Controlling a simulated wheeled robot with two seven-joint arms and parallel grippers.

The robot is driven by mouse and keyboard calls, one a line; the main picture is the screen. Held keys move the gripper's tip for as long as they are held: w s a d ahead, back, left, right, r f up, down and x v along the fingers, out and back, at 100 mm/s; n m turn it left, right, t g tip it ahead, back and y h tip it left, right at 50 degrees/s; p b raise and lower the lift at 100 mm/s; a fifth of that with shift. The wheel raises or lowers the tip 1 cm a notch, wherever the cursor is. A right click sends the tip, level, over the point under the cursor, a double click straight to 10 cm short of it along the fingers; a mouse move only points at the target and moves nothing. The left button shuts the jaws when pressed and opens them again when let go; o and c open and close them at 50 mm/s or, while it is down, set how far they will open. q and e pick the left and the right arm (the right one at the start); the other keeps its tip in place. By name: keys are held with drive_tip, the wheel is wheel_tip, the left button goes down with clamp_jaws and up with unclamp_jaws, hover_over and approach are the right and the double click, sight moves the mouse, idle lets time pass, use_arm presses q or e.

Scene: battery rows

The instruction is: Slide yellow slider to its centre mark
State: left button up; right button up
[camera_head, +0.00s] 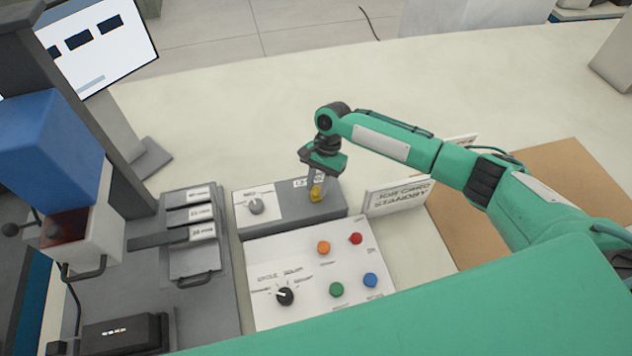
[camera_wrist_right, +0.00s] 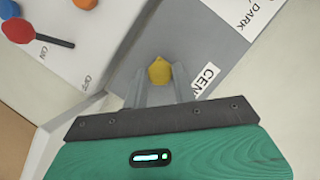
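The yellow slider (camera_head: 316,195) is a small knob on the grey control box (camera_head: 288,215), near the box's right end. My right gripper (camera_head: 317,186) reaches down onto it from above. In the right wrist view the yellow slider (camera_wrist_right: 160,70) sits between the two fingertips of the right gripper (camera_wrist_right: 160,78), filling the gap, and the gripper looks shut on it. A white label reading "CEN" (camera_wrist_right: 207,80) lies just right of the slider there, its end cut off by the gripper. The slider's track is mostly hidden. My left gripper is not in view.
A white panel with a grey dial (camera_head: 256,206) is left of the slider. In front is a white button panel (camera_head: 300,265) with coloured buttons and a black knob. The table behind is clear.

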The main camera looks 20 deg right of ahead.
drive_tip(key=o, duration=0.4)
drive_tip(key=shift+r, duration=0.1)
drive_tip(key=b+v, duration=0.3)
drive_tip(key=v, duration=1)
drive_tip(key=shift+w+d+r, duration=0.1)
drive_tip(key=shift+r, duration=0.25)
drive_tip(key=shift+f, duration=0.1)
